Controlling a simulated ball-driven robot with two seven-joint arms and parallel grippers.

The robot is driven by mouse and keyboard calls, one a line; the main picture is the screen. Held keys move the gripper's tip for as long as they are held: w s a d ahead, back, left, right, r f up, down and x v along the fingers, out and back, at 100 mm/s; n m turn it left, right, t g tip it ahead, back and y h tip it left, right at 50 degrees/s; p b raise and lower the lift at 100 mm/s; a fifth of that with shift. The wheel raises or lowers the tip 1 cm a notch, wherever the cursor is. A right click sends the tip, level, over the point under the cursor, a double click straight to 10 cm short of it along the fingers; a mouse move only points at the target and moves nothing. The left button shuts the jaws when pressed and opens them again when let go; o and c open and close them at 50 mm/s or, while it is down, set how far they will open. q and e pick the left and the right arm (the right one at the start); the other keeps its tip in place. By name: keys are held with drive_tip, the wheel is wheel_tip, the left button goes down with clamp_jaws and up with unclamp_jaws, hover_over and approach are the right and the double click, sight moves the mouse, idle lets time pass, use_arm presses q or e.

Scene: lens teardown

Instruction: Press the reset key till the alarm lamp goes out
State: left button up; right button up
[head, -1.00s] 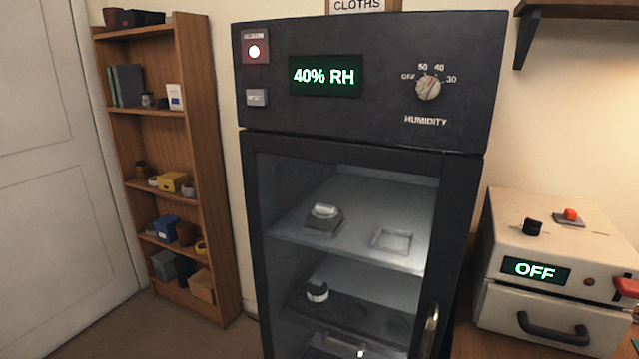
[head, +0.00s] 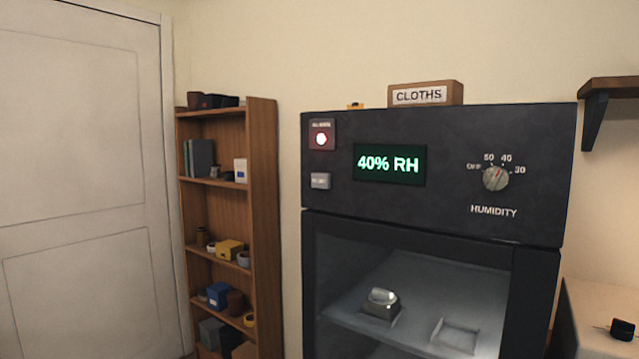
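The alarm lamp (head: 321,139) glows red with a bright white centre at the upper left of the dark cabinet's control panel (head: 450,206) in the head view. The reset key (head: 320,181) is a small grey square button just below it; its lettering is too small to read clearly. The green display (head: 389,164) beside them reads 40% RH. The humidity knob (head: 495,178) is at the panel's right, its pointer near the 40 mark. Neither of my grippers is in view.
The cabinet's glass door (head: 420,290) is below the panel, with a lens piece (head: 382,300) on a shelf inside. A box labelled CLOTHS (head: 425,94) sits on top. A wooden bookshelf (head: 262,220) and a white door (head: 85,180) are at left.

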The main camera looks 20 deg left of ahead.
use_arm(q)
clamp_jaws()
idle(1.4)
